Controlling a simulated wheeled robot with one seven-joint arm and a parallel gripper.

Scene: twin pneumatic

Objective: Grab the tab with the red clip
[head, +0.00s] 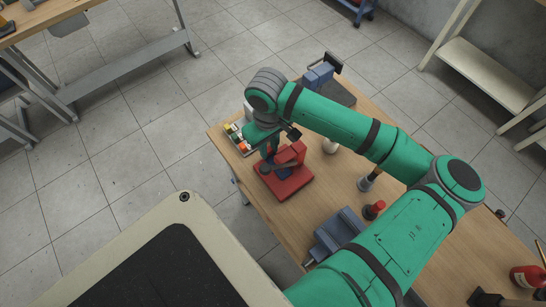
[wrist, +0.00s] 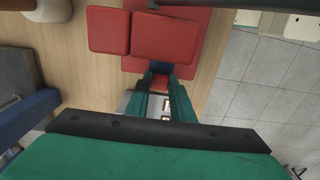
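My gripper (wrist: 161,78) points at the red fixture, its two green fingers a little apart. Between the fingertips I see a small red piece (wrist: 159,81) and a dark blue piece (wrist: 160,67). I cannot tell whether the fingers touch or hold them, or whether they are the tab and its red clip. The red fixture (head: 290,184) has a flat base and a raised red block, which also shows in the wrist view (wrist: 168,38). In the head view my arm partly hides the gripper, beside the fixture's upper left side.
A tray of small coloured pieces (head: 238,138) stands at the table's left corner. On the wooden table (head: 330,185) are a blue-grey vise (head: 338,233), a red-topped item (head: 374,210), a white cylinder (head: 330,146) and a red bottle (head: 527,276).

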